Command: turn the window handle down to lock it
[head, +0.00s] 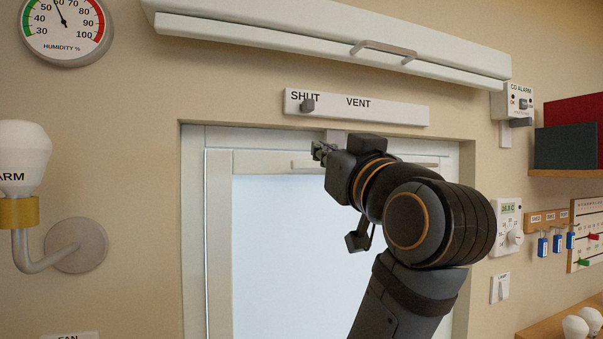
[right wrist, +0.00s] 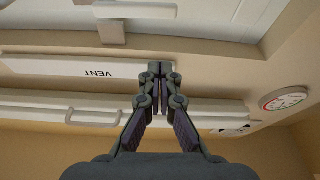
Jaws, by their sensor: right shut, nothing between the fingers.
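The window (head: 285,260) has a pale frame and a bright pane, set in a recess in the wall. Its white handle (head: 303,164) lies level across the top of the sash, and my right gripper and wrist hide its middle. My right gripper (head: 318,149) is in front of the top of the frame, just above the handle's left part. In the right wrist view, turned upside down, the gripper (right wrist: 158,68) is shut with nothing between its fingers. There the handle (right wrist: 135,10) shows beyond the fingertips, apart from them. My left gripper is out of view.
A white VENT strip (head: 385,108) with a small knob (head: 308,104) is just above the window. A long white housing with a grey bar (head: 385,49) is higher up. A lamp (head: 22,165) juts out at left. A CO alarm (head: 518,102) and shelves are at right.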

